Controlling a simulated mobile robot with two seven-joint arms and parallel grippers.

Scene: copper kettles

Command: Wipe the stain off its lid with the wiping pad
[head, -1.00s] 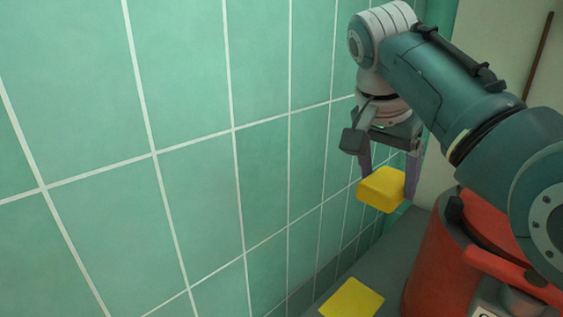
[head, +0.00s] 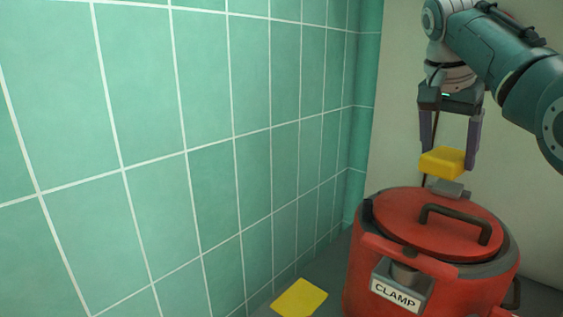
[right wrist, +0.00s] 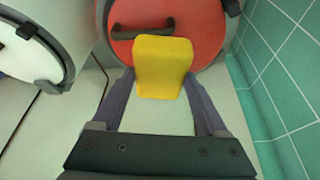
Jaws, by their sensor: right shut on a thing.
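The wiping pad is a yellow block (head: 441,162), shut between the two fingers of my right gripper (head: 449,158). It is held above the far edge of a red pot's lid (head: 410,217), with a gap beneath it. In the right wrist view the pad (right wrist: 162,66) sits between the fingers and covers part of the red lid (right wrist: 200,25). The lid is round with a dark bar handle (head: 456,219). I cannot make out a stain on it; part of the lid is hidden by the pad in the wrist view. My left gripper is not in view.
The red pot (head: 365,280) has a grey block labelled CLAMP (head: 397,292) at its front. A flat yellow square (head: 300,298) lies on the grey counter beside it. A green tiled wall (head: 215,120) stands left. Another pale round lid (right wrist: 25,45) shows in the wrist view.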

